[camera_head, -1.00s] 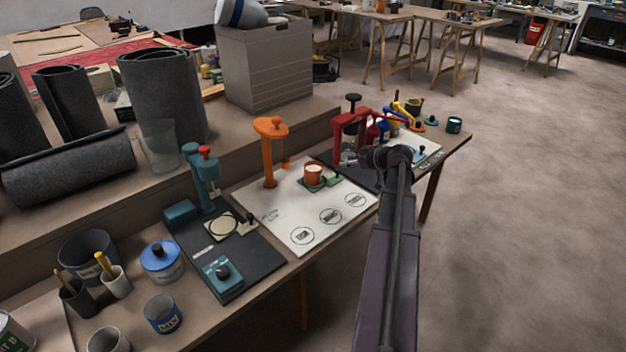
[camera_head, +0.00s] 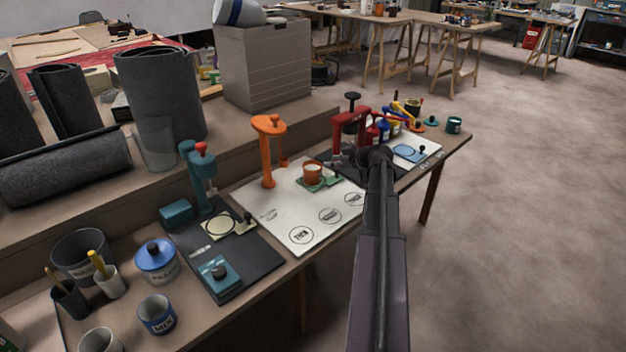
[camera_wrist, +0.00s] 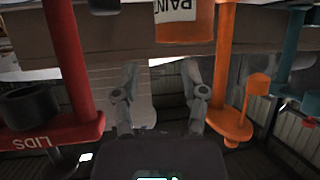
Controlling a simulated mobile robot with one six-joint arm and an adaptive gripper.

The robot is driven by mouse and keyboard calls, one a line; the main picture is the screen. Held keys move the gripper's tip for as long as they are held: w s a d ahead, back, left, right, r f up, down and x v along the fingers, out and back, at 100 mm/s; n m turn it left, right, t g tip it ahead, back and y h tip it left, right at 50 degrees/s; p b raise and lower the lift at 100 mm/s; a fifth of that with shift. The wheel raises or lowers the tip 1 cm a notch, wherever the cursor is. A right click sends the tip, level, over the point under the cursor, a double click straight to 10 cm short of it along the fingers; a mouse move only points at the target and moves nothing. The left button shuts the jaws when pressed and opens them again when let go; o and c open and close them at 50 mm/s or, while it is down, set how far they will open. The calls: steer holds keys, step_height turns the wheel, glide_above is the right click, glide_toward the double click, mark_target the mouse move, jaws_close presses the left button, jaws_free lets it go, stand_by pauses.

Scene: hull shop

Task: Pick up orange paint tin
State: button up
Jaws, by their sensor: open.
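The orange paint tin (camera_head: 312,174) stands upright on a small green plate (camera_head: 331,183) on the white board, just right of the orange stand (camera_head: 268,150). In the wrist view the orange tin (camera_wrist: 184,30) shows at the top edge, its white "PAIN…" label cut off by the frame. My gripper (camera_wrist: 160,72) is open and empty, with its two fingers apart below the tin in that picture. In the head view my gripper's fingers are hard to make out against the dark wrist and red stand, to the right of the tin.
The red stand (camera_head: 338,135) is close by my wrist and also rises at left in the wrist view (camera_wrist: 66,60). The orange stand's post (camera_wrist: 226,60) is at right there. A teal stand (camera_head: 190,172), blue-lidded pot (camera_head: 156,262) and cups are further left.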

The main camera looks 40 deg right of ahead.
mark_target(314, 162)
steer(key=shift+x, duration=0.85)
steer(key=b+x, duration=0.2)
steer(key=x, duration=0.2)
steer(key=shift+f, duration=0.2)
steer(key=shift+w+a+f+b, duration=0.2)
steer(key=shift+w+b, duration=0.2)
steer(key=shift+w, duration=0.3)
jaws_close()
